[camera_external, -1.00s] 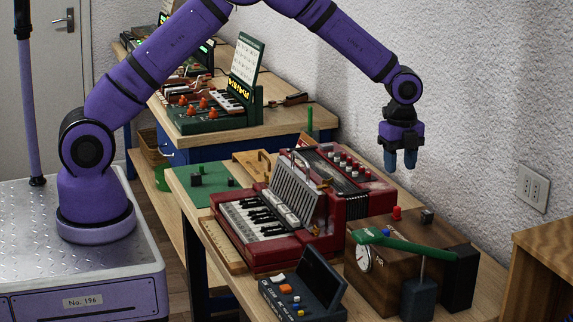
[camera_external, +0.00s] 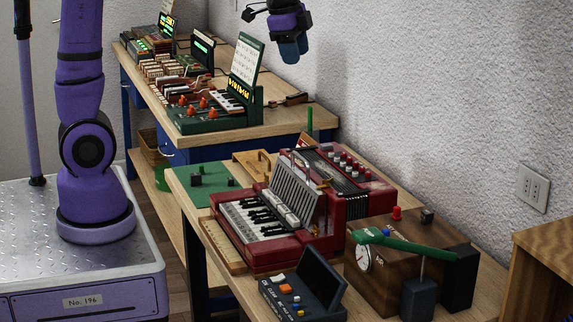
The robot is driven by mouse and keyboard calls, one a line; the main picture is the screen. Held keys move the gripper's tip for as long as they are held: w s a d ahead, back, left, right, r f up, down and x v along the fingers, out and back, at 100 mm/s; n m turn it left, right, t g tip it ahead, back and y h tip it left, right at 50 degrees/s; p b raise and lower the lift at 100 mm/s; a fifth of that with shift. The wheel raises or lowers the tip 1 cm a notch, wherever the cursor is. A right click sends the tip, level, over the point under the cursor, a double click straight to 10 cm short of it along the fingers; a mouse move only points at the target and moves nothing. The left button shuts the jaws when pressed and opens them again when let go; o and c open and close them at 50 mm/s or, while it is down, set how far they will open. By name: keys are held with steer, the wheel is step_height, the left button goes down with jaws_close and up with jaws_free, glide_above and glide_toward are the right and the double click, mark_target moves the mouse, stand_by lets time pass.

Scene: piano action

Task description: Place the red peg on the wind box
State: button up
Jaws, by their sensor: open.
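A small red peg (camera_external: 396,213) stands upright on top of the brown wooden wind box (camera_external: 400,280), near its back edge. The box has a round dial on its left side and lettering on its front. My gripper (camera_external: 292,52) is at the top of the picture, high above the far bench and near the wall, well away from the peg. It is open, and I see nothing held in it. The fingers are seen side-on and overlap, so the gap between them is hidden.
A green lever (camera_external: 420,244) lies across the box top, with a dark knob (camera_external: 428,215) behind it. A red accordion-like keyboard (camera_external: 285,222) and a dark console (camera_external: 303,287) stand to the left. A green board (camera_external: 200,186) lies further back.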

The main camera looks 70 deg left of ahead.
steer(key=s+a+n+t, duration=0.1)
steer(key=s+n, duration=0.3)
steer(key=s, duration=0.8)
steer(key=s+a+n+t, duration=0.1)
steer(key=s+a+n, duration=0.2)
steer(key=s, duration=1)
steer(key=shift+s+a+r+n, duration=0.25)
steer(key=shift+r+n, duration=0.2)
steer(key=shift+n, duration=0.45)
